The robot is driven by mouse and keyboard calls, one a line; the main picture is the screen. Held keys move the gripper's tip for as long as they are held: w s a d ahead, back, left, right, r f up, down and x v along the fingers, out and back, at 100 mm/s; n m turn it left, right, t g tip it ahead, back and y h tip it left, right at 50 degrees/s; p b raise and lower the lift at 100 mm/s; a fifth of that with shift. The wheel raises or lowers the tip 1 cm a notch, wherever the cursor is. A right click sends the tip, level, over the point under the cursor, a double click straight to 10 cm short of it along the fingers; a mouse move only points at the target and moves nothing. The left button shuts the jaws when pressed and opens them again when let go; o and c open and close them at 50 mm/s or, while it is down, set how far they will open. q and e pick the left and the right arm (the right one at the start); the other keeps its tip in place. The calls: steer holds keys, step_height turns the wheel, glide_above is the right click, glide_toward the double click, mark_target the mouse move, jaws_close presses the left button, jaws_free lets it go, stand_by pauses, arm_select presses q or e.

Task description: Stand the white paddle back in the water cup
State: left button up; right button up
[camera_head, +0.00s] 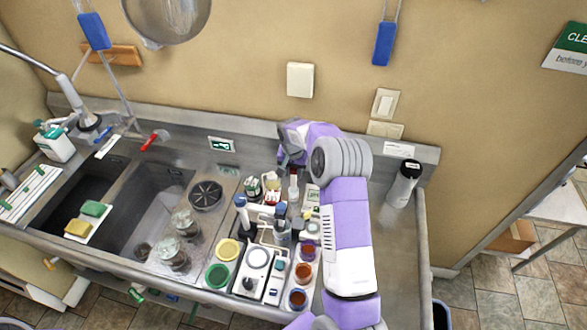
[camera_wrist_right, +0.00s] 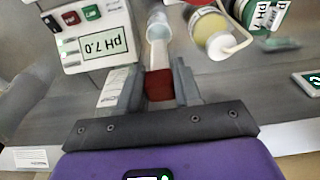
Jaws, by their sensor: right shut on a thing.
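My right gripper (camera_head: 292,168) is shut on a pale, upright piece with a dark red upper part, which looks like the white paddle (camera_wrist_right: 158,55). Its red part lies between the fingers in the right wrist view, and the pale part reaches away from them. In the head view its white lower part (camera_head: 293,188) hangs below the fingers, at the back of the crowded counter; I cannot tell whether its lower end touches anything. A clear cup (camera_head: 282,238), perhaps the water cup, stands nearer the front with a blue-topped tool in it. My left gripper is out of view.
A pH meter (camera_wrist_right: 95,35) reading 7.0 and a green-labelled pH 7 bottle (camera_wrist_right: 267,14) are close by. Sinks are at left.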

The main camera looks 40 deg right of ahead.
mark_target(293, 182)
steer(key=shift+f+b, duration=2.4)
steer(key=shift+f, duration=1)
steer(key=o, duration=1.6)
steer(key=shift+r, duration=0.15)
steer(key=shift+r+p, duration=1.75)
steer(key=shift+r, duration=1.2)
